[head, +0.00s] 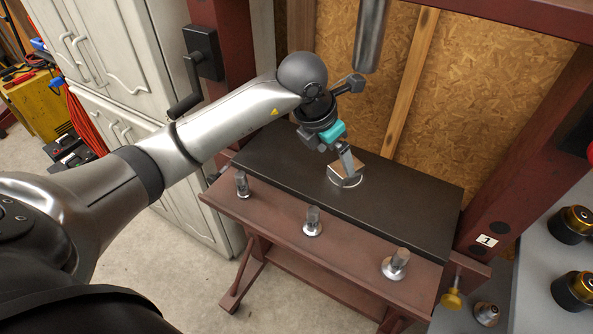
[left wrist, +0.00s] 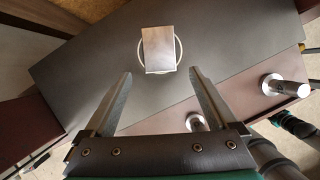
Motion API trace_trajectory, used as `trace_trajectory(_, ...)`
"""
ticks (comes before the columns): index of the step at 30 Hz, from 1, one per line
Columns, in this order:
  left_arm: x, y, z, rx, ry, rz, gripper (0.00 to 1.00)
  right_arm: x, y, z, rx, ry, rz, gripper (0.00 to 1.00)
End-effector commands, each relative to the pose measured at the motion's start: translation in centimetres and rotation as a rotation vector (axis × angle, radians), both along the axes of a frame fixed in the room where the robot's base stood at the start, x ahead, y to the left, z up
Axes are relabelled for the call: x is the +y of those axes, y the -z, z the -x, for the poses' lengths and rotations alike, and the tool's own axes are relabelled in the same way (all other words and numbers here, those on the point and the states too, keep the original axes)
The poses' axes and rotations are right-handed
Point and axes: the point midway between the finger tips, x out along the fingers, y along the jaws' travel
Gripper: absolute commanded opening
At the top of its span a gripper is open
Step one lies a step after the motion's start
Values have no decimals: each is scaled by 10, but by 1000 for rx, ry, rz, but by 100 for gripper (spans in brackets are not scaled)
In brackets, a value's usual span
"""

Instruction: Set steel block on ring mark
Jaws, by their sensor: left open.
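The steel block (left wrist: 158,47) stands on the black plate inside the white ring mark (left wrist: 181,52) in the left wrist view. The block covers part of the ring, and I cannot tell whether it is exactly centred. In the head view the block (head: 352,167) and the ring (head: 346,186) show at the plate's middle, partly behind my left gripper's finger. My left gripper (left wrist: 161,74) is open and empty, its two fingers spread apart with the block beyond their tips. The gripper also shows in the head view (head: 348,163). My right gripper is not in view.
The black plate (head: 415,200) lies on a red press frame (head: 345,262). Several metal pins on round bases, one of them here (head: 312,222), stand along its front ledge. A steel ram (head: 371,35) hangs above the plate. White cabinets (head: 105,60) stand at left.

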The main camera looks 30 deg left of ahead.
Motion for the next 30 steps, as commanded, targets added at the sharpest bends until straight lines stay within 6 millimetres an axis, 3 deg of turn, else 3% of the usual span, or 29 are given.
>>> trace_trajectory(15, 35, 2, 76, 1, 0, -2, 92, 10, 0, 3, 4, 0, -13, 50)
trace_trajectory(21, 40, 1, 88, 1, 0, 0, 92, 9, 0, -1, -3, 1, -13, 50)
trace_trajectory(30, 40, 1, 89, 0, 0, 1, 92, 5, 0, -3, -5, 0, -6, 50)
